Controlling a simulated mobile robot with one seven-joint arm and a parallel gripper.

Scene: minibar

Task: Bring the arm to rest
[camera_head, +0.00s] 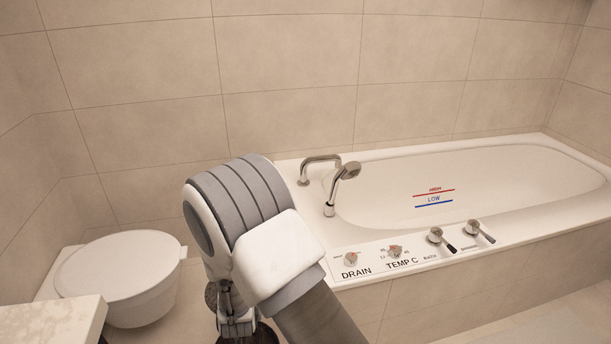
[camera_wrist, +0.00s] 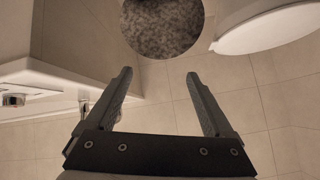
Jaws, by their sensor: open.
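My gripper (camera_wrist: 159,75) is open and empty in the wrist view, its two fingers spread apart over the tiled floor. In the head view my bent arm fills the lower middle, and part of the gripper (camera_head: 236,318) shows low beneath the wrist, partly hidden by the arm. Nothing is between the fingers. A round, mottled grey-brown thing (camera_wrist: 163,25) lies beyond the fingertips in the wrist view; I cannot tell what it is.
A bathtub (camera_head: 562,222) with a control panel (camera_head: 372,259), spout (camera_head: 318,160) and hand shower (camera_head: 346,172) stands right of my arm. A white toilet (camera_head: 120,268) stands left. A pale counter corner (camera_head: 50,318) is at the lower left. The tiled wall is behind.

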